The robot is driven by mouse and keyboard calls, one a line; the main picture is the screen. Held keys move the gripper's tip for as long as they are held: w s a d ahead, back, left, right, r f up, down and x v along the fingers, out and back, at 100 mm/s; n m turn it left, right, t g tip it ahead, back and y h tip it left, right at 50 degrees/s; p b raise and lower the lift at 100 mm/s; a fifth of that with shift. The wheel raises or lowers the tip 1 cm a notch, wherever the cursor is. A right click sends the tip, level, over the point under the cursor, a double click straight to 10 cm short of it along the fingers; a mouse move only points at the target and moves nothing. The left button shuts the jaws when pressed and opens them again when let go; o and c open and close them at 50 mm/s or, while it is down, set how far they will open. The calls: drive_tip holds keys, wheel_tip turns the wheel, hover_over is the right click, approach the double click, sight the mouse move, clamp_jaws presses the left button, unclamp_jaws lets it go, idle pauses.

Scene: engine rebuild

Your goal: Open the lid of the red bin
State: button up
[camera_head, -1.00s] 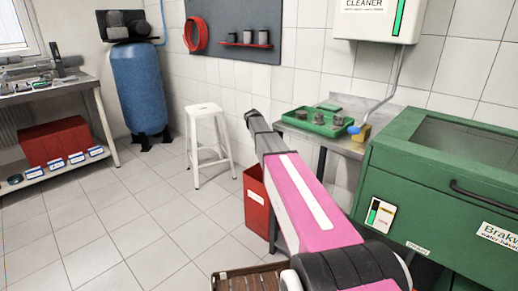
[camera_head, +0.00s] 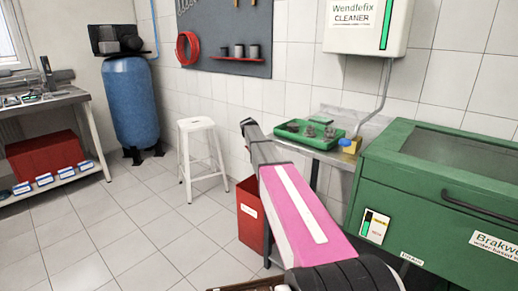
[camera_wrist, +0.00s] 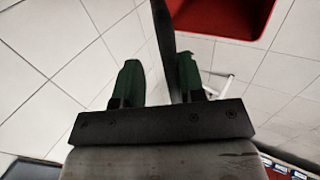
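The red bin (camera_head: 249,213) stands on the floor beside the metal bench, with a white label on its front. My arm hides its right side and much of its top in the head view. In the wrist view, the red bin (camera_wrist: 228,18) shows at the top right with a rounded rim, seemingly from above. My gripper (camera_wrist: 160,80) has two green fingers spread apart. A dark narrow strip, perhaps the lid edge-on, runs up between them, nearer the right finger. I cannot tell whether it touches. In the head view my gripper is above the bin, its fingers hard to make out.
A white stool (camera_head: 197,125) stands left of the bin. The metal bench carries a green tray (camera_head: 292,131) of parts. A green washer cabinet (camera_head: 430,185) fills the right. A brown crate (camera_head: 250,286) shows at the bottom edge. The tiled floor at left is clear.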

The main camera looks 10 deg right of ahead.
drive_tip(key=v, duration=1)
drive_tip(key=shift+a+r, duration=0.2)
drive_tip(key=shift+r, duration=0.1)
drive_tip(key=shift+s, duration=0.15)
